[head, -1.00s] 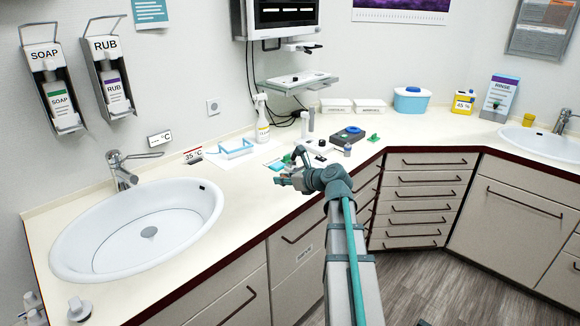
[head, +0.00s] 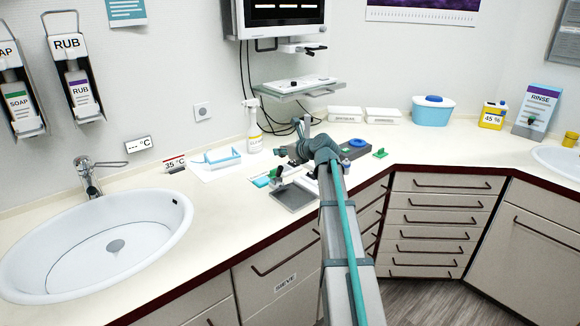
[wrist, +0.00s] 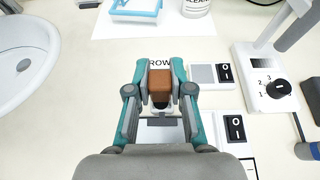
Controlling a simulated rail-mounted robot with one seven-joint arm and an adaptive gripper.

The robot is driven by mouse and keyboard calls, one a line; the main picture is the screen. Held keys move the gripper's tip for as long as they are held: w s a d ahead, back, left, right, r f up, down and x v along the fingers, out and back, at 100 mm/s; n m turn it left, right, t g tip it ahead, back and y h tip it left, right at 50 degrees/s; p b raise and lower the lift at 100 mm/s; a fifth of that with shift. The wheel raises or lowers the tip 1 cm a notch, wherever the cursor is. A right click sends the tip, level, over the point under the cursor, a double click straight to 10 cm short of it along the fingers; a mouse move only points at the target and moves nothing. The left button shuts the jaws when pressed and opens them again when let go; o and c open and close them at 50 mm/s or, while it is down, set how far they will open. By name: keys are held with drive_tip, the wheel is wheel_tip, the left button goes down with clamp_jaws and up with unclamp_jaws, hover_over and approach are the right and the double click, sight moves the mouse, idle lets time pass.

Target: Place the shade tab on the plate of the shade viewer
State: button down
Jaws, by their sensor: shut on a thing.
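My gripper (wrist: 160,78) is shut on a brown block-like piece (wrist: 160,86), which I take to be the shade tab; a pale or metallic part shows under it. In the head view my gripper (head: 284,152) is over the counter, right of the blue rack, and the held piece is not clear there. I cannot tell for sure which unit is the shade viewer. A white unit with a grey plate (wrist: 202,74) and black rocker switch is right of the fingertips. Another black switch (wrist: 235,128) is nearer, its unit partly hidden by my gripper.
A white dial box (wrist: 265,82) with a post stands on the right. The blue rack (head: 222,157), spray bottle (head: 253,130) and sink (head: 100,240) are around. A grey plate (head: 296,196) lies near the counter's front edge. Lettering partly shows behind the fingertips.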

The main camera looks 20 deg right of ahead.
drive_tip(key=w+d+f, duration=0.1)
drive_tip(key=w+f, duration=0.1)
drive_tip(key=w, duration=0.1)
drive_tip(key=w+d+f+p, duration=0.1)
drive_tip(key=w+d+f, duration=0.1)
drive_tip(key=w+f, duration=0.1)
drive_tip(key=w+d+f+p, duration=0.1)
drive_tip(key=w+d+f, duration=0.1)
drive_tip(key=w, duration=0.3)
drive_tip(key=shift+w+d+f, duration=0.2)
drive_tip(key=shift+d+f, duration=0.05)
drive_tip(key=shift+f, duration=0.3)
drive_tip(key=shift+w+d+f+p, duration=0.2)
drive_tip(key=shift+w+f, duration=0.1)
drive_tip(key=shift+f, duration=0.15)
drive_tip(key=shift+w+d+f+p, duration=0.1)
drive_tip(key=shift+w+f+p, duration=0.05)
drive_tip(key=shift+w+f, duration=0.2)
drive_tip(key=shift+s+f+p, duration=0.1)
drive_tip(key=shift+f+p, duration=0.35)
drive_tip(key=shift+f, duration=1.15)
drive_tip(key=shift+f, duration=0.1)
drive_tip(key=c, duration=1)
unclamp_jaws()
drive_tip(key=shift+c, duration=0.2)
